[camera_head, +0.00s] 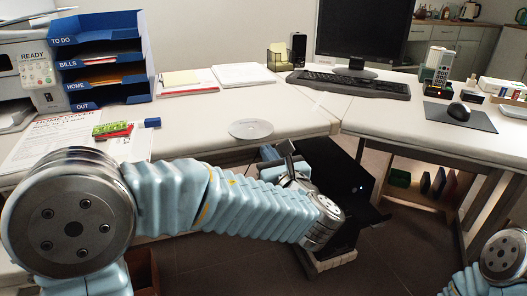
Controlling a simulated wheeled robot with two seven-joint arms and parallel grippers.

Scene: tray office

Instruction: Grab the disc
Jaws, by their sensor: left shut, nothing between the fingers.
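The disc (251,129) is a flat, pale silver-white round lying on the white desk, near its front edge. My left arm reaches across from the left, and my left gripper (278,150) is just right of and nearer than the disc, by the desk's front edge. Its jaws look dark and small and are partly behind my arm; they are shut with nothing in them and appear apart from the disc. Only part of my right arm shows at the lower right corner; its gripper is out of view.
A blue letter tray (103,60) and a printer (37,70) stand at the left. A keyboard (348,84) and monitor (364,30) are behind. A black computer case (345,175) is below the desk edge. The desk around the disc is clear.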

